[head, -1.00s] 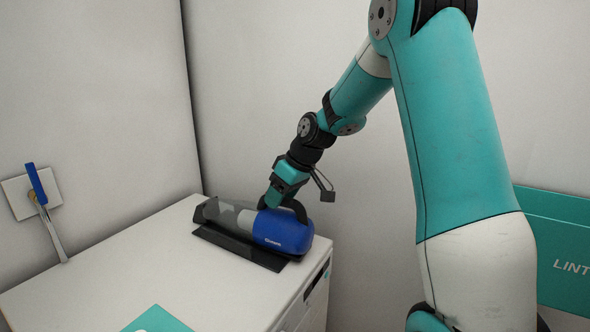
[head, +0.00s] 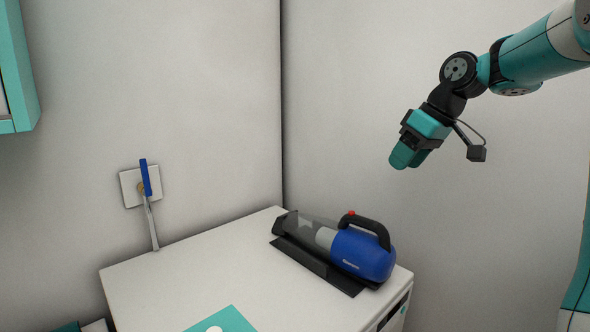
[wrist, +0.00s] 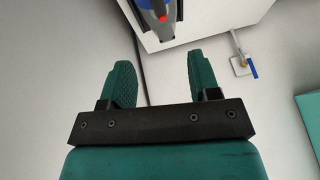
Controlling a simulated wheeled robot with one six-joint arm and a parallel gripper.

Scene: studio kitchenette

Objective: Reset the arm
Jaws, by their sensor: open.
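My gripper (head: 404,157) is up in the air at the right of the head view, above and to the right of the handheld vacuum, and apart from it. In the wrist view my gripper (wrist: 160,82) shows two green fingers spread apart with nothing between them. The blue and grey handheld vacuum (head: 362,255) lies on a dark base (head: 318,266) on the white cabinet top. Its black handle and red button face up. Part of the vacuum (wrist: 160,8) also shows at the top of the wrist view.
The white cabinet top (head: 230,270) has free room left of the vacuum. A teal square (head: 222,321) lies at its front. A blue-handled valve with a pipe (head: 147,180) is on the left wall. A teal cabinet (head: 18,80) hangs at the upper left. Walls meet in a corner behind.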

